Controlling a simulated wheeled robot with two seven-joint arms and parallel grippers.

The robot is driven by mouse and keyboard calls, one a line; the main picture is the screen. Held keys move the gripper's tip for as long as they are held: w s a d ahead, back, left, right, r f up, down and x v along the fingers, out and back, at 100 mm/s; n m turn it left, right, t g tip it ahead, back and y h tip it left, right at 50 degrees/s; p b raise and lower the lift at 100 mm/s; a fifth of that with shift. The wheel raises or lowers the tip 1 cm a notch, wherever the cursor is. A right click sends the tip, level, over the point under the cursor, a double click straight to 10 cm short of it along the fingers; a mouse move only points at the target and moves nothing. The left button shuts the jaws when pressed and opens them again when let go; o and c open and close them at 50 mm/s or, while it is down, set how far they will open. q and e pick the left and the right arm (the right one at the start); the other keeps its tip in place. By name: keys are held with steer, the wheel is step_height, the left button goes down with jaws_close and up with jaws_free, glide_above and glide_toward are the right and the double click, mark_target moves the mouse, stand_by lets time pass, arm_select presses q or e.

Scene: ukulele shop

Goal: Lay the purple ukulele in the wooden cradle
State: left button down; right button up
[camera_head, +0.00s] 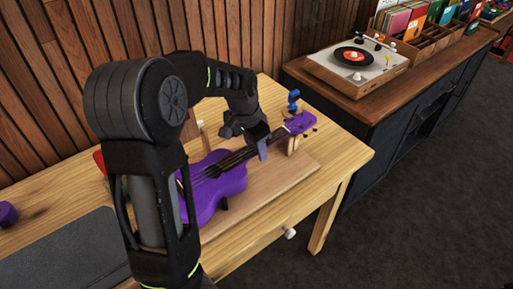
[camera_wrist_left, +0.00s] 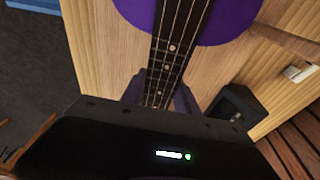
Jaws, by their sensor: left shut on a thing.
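The purple ukulele (camera_head: 222,186) lies over the wooden cradle (camera_head: 285,182), its body toward the left and its headstock (camera_head: 300,122) toward the far right. My left gripper (camera_head: 260,146) is shut on its neck. In the left wrist view the fingers (camera_wrist_left: 168,98) sit on either side of the dark fretboard (camera_wrist_left: 168,55), with the purple body (camera_wrist_left: 205,20) beyond. A cradle post (camera_head: 293,143) stands under or close to the neck near the headstock. I cannot tell whether the ukulele touches the cradle. My left arm hides part of the body. My right gripper is out of view.
The wooden table (camera_head: 345,152) has free room at its right end. A dark mat (camera_head: 70,255) and a purple object (camera_head: 8,213) are at left. A small blue object (camera_head: 293,98) stands behind the headstock. A record player (camera_head: 357,70) sits on the cabinet behind.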

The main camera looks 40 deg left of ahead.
mark_target(252, 148)
arm_select(q)
steer(key=c, duration=0.8)
jaws_free()
steer(key=shift+c, duration=0.2)
steer(key=shift+r+p, duration=0.8)
steer(key=shift+r, duration=0.25)
steer(key=shift+r+p, duration=1)
steer(key=shift+r, duration=0.25)
step_height(252, 148, up, 8)
steer(key=s, duration=0.1)
steer(key=shift+s+a+f+b, duration=0.2)
steer(key=shift+s+a+b, duration=0.05)
steer(key=shift+b, duration=0.05)
